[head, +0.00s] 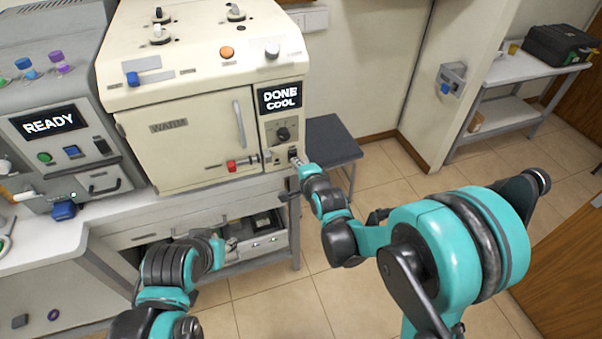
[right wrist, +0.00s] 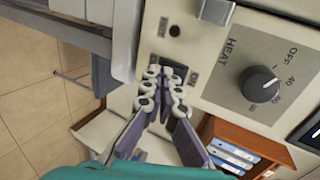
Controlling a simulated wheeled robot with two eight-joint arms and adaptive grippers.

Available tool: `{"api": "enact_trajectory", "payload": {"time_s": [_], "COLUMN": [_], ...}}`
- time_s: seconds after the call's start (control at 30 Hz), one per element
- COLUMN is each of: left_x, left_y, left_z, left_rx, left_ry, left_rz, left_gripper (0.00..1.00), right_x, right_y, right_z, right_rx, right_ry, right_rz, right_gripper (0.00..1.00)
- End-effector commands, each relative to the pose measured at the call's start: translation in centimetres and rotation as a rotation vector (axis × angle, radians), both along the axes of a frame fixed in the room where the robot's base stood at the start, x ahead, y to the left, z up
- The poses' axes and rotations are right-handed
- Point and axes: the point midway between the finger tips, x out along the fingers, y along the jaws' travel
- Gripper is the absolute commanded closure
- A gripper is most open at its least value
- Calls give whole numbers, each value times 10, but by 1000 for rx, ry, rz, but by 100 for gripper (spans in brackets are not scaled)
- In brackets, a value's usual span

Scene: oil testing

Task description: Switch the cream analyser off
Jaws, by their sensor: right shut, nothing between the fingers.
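The cream analyser (head: 190,115) stands on the bench, and its display (head: 281,96) reads "DONE COOL". Its door, with a "WARM" plate and a grey handle, is closed. A heat knob (head: 283,134) sits below the display; it also shows in the right wrist view (right wrist: 260,84). My right gripper (head: 295,160) is at the lower right of the front panel. In the right wrist view, my right gripper (right wrist: 167,76) is shut and empty, its fingertips at a small dark switch (right wrist: 174,68) that they partly cover. I cannot tell its position or whether they touch it.
A grey machine (head: 60,100) reading "READY" stands close on the left. A dark stool (head: 331,140) stands right of the bench. A side table (head: 515,70) holds a black case (head: 555,42). Floor in front is open.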

Motion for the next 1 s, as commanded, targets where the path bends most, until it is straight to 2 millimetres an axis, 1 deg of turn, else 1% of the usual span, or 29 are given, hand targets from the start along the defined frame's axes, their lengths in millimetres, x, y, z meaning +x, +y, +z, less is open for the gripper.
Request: {"api": "enact_trajectory", "payload": {"time_s": [0.1, 0.4, 0.53, 0.83, 1.0], "left_x": [0, 0, 0, 0, 0], "left_y": [0, 0, 0, 0, 0], "left_z": [-1, -1, -10, -6, -1], "left_rx": [0, 0, 0, 0, 0], "left_ry": [0, 0, 0, 0, 0], "left_rz": [0, 0, 0, 0, 0], "left_gripper": [62, 62, 62, 62, 62], "right_x": [4, 4, 11, 11, 11], "right_y": [1, 1, 4, 4, 4], "right_z": [0, 0, -7, -3, 5], "right_rx": [0, 0, 0, 0, 0], "right_ry": [0, 0, 0, 0, -1], "right_rz": [0, 0, 0, 0, 0], "right_gripper": [100, 100, 100, 100, 100]}}
